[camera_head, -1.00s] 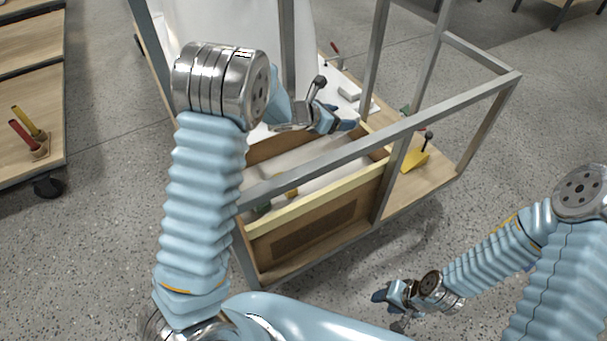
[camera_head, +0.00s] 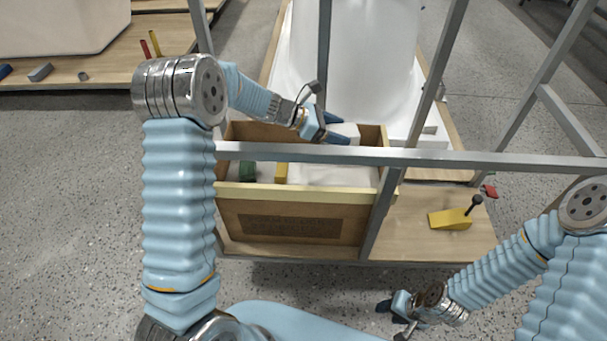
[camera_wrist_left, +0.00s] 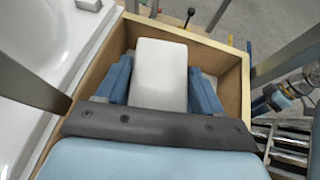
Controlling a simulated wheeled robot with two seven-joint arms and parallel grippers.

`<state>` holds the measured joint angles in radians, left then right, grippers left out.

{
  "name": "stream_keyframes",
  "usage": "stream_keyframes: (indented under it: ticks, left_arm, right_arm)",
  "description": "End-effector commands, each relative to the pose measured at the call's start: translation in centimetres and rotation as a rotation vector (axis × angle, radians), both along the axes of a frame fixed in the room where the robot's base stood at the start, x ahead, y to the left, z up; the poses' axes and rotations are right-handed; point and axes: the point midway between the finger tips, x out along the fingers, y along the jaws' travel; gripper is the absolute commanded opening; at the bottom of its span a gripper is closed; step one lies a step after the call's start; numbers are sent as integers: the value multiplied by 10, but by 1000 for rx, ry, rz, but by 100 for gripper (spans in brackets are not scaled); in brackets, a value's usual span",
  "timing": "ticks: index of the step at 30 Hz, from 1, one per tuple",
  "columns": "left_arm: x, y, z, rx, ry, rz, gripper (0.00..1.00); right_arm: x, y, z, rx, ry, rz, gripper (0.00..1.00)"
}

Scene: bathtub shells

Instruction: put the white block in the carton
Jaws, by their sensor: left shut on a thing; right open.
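The white block (camera_head: 345,131) is held between the blue fingers of my left gripper (camera_head: 334,132). In the left wrist view, the white block (camera_wrist_left: 160,72) sits between both fingers, over the inside of the open box. This light-brown box, the carton (camera_head: 298,222), stands within the metal frame, and the block appears at its back right part. How high the block is above the bottom is hard to tell. My right gripper (camera_head: 393,307) is open and empty, low over the floor at the front right.
The box holds a green item (camera_head: 247,171) and a yellow item (camera_head: 281,172). A grey frame bar (camera_head: 450,158) crosses above the box. A white tub shell (camera_head: 370,60) stands behind. A yellow tool (camera_head: 450,219) lies on the wooden board at right.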

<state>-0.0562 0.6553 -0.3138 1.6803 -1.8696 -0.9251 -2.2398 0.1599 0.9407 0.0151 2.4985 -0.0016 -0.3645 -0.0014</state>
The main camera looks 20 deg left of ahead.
Motion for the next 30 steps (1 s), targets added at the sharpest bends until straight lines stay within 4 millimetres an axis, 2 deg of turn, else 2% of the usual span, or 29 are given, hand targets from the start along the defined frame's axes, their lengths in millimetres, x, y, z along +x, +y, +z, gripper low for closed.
stream_keyframes:
  ticks: [1, 3, 7, 12, 20, 24, 30]
  left_arm:
    - [-6, 11, -2, -2, -4, -48, 39]
    - [-17, 20, -2, -2, -4, -120, 39]
    - [-28, 29, -10, -2, -1, -188, 39]
    - [-30, 29, -44, -1, 1, -199, 39]
    - [-30, 29, -74, 0, -1, -198, 39]
    - [-30, 29, -95, 0, -2, -199, 39]
    - [-30, 29, -102, 0, -5, -199, 39]
  right_arm:
    - [0, -1, -4, -1, 0, -1, 46]
    - [0, -1, -5, -2, -1, -2, 46]
    - [1, -2, -6, -2, -2, -3, 46]
    - [1, -2, -6, -3, -2, -3, 46]
    - [1, -2, -6, -3, -2, -3, 46]
    - [1, -2, -6, -2, -2, -3, 46]
    - [1, -2, -6, -2, -2, -3, 46]
